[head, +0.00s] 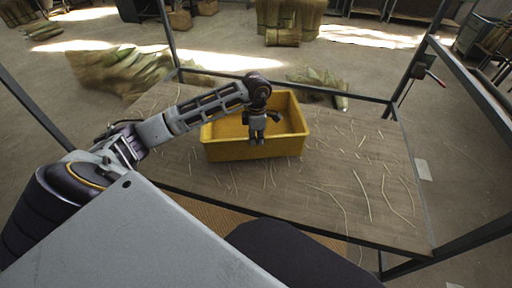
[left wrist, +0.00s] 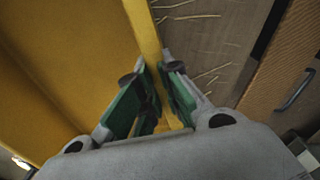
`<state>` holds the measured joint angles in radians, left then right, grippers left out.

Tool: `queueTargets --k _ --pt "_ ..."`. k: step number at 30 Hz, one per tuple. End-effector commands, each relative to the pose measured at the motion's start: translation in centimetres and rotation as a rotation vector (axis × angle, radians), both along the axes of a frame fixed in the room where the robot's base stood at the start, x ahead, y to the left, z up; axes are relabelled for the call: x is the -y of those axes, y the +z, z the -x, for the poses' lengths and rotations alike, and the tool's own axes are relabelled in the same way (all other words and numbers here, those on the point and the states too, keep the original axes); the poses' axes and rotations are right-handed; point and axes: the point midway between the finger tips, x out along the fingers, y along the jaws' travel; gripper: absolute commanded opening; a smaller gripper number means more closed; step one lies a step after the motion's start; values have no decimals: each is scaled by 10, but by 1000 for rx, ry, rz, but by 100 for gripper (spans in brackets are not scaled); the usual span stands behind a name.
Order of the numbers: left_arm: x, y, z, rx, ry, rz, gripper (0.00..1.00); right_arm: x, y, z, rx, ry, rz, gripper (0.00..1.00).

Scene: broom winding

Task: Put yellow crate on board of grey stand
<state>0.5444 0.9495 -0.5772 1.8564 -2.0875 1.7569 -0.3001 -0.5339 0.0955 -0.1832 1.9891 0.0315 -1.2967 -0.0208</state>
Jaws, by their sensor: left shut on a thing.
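The yellow crate (head: 285,146) is upright on or just above the wooden board (head: 180,166) of the grey stand (head: 402,62). The crate looks empty where its inside shows. My left gripper (head: 257,138) points down at the crate's near wall. In the left wrist view its two green-padded fingers (left wrist: 157,95) sit on either side of the crate's wall (left wrist: 146,30), shut on it. Whether the crate's bottom touches the board cannot be told. My right gripper is not in view.
Thin straws (head: 362,195) lie scattered over the board, mostly right of the crate. Dark posts of the stand rise at the board's corners. A red-handled part (head: 434,77) is on the right post. Straw bundles (head: 120,70) lie on the floor behind.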

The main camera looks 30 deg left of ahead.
Motion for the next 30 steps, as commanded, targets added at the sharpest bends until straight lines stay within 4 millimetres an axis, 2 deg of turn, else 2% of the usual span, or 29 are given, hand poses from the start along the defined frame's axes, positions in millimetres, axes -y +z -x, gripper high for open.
queueTargets --k 5,17,25,30 --pt "-1 -6 -2 7 1 -2 0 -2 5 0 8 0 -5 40" --pt "0 -9 -1 7 0 -2 0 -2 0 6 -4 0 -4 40" --pt "0 -32 -1 5 0 0 0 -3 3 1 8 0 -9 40" --pt "-1 -42 -2 7 0 -2 0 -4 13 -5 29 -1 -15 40"
